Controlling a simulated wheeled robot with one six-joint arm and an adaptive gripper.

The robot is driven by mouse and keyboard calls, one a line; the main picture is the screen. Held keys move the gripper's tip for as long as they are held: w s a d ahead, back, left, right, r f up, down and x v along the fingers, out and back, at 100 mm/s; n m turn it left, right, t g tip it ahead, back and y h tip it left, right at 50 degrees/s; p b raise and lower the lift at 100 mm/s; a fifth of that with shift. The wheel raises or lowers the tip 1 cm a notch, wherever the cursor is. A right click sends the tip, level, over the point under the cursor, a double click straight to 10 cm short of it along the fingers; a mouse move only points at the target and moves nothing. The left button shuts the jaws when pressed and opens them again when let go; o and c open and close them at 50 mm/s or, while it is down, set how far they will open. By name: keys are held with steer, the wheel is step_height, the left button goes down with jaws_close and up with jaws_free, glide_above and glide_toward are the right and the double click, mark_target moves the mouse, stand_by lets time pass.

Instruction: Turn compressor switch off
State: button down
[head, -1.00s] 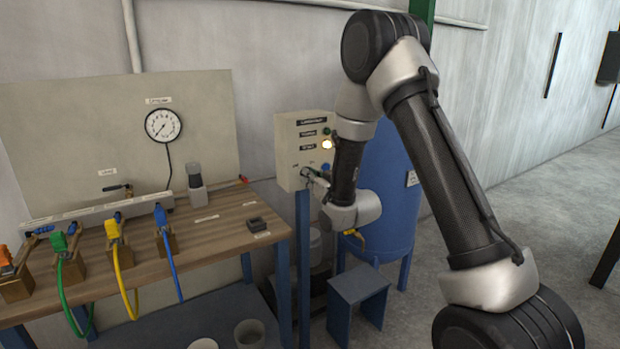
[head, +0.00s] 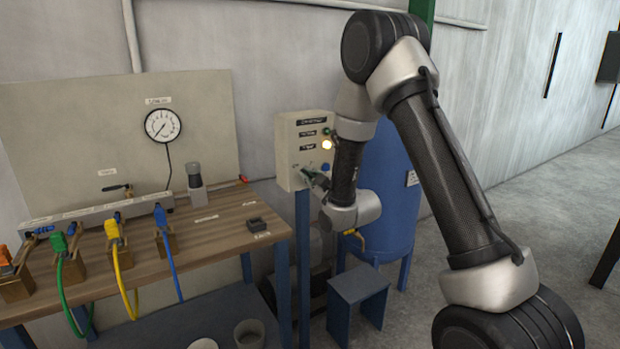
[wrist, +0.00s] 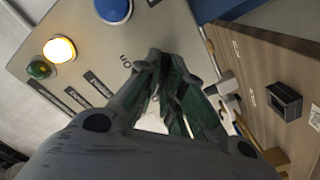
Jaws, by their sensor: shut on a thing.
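The beige compressor control box (head: 289,160) stands on a blue post left of my arm. It has a lit yellow-white lamp (head: 326,145), a dark green lamp (head: 326,131) and a blue button (head: 325,167). In the wrist view the box face (wrist: 150,35) fills the upper part, with the lit lamp (wrist: 59,50) and the blue button (wrist: 113,9). My gripper (head: 309,175) is at the lower part of the box face. In the wrist view its fingers (wrist: 170,68) are closed together against the panel, around the switch. The fingers hide the switch, so its position cannot be told.
A wooden workbench (head: 215,238) with a gauge (head: 163,126) and coloured hoses stands to the left. A blue tank (head: 390,190) is behind my arm and a small blue stool (head: 358,287) is below it.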

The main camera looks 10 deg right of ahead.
steer(key=shift+f+n, duration=0.1)
steer(key=shift+n, duration=0.4)
steer(key=c, duration=1.5)
jaws_free()
steer(key=shift+c, duration=0.2)
steer(key=v, duration=0.7)
steer(key=shift+s, duration=0.25)
